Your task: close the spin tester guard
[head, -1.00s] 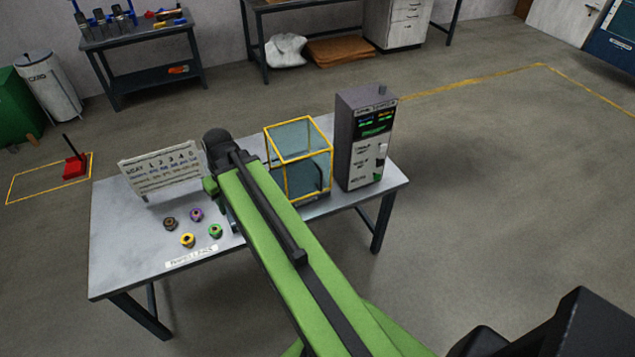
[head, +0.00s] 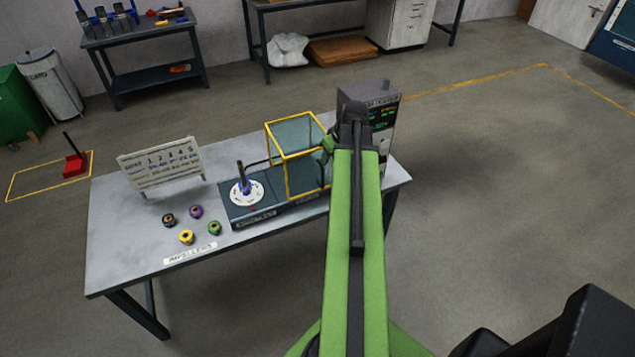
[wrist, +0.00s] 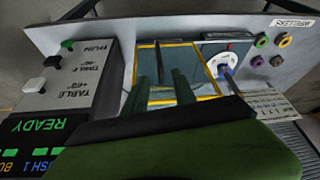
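The spin tester guard (head: 285,180) is a clear box with a yellow frame. It stands at the right part of the dark spin tester base (head: 232,214), beside the white disc (head: 246,196), which is uncovered with a blue part upright on it. In the wrist view the guard's yellow frame (wrist: 206,72) lies just beyond my fingers, and the white disc (wrist: 217,63) lies to its right. My gripper (wrist: 165,72) appears open, with a gap between its two dark fingers and nothing clearly held. In the head view my arm hides its fingertips, by the guard's right side. Contact cannot be told.
A grey control box (head: 365,92) with a green display stands close behind my arm. Several coloured rings, including a yellow one (head: 187,237), lie at the table's left. A white chart board (head: 160,165) stands behind them. The table's (head: 115,265) front left is clear.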

